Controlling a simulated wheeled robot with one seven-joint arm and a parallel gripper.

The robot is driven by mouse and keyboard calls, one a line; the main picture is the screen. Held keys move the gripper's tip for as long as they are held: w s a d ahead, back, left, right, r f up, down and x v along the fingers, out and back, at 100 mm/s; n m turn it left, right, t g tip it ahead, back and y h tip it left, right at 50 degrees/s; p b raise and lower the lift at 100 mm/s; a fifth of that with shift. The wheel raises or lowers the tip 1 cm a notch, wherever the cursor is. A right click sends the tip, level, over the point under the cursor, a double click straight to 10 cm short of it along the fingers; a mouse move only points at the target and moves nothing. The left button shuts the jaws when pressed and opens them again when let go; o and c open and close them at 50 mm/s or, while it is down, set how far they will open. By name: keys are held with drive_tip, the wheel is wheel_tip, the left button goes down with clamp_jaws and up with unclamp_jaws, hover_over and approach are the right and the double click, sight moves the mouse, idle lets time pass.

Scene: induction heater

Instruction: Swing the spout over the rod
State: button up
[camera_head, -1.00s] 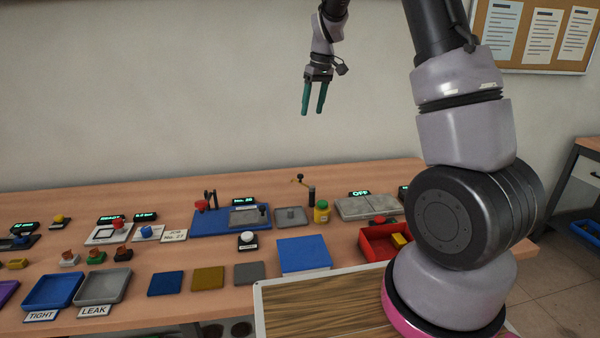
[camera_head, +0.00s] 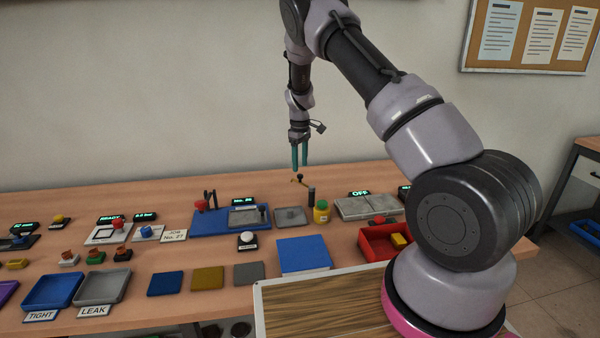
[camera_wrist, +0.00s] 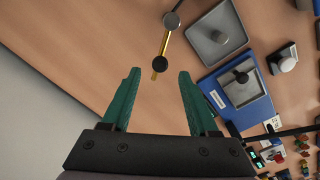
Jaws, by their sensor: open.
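The spout (camera_head: 297,181) is a thin brass arm with a black knob, on top of a dark upright post (camera_head: 311,196). In the wrist view the spout (camera_wrist: 165,45) runs from the round post top to beyond the knob (camera_wrist: 160,63). It points away from the grey tray (camera_wrist: 205,48), which has a small dark upright piece in it. I cannot tell for sure which piece is the rod. My gripper (camera_head: 300,167) is open and empty, pointing down just above the spout. In the wrist view the knob lies between the fingertips (camera_wrist: 158,72).
A blue board (camera_head: 208,222) with a grey plate and a small lever stands left of the tray. Grey slabs (camera_head: 366,207) and a red bin (camera_head: 375,247) are further right. Bench behind the spout looks clear.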

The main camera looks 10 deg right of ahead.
drive_tip(key=shift+f, duration=2)
clamp_jaws()
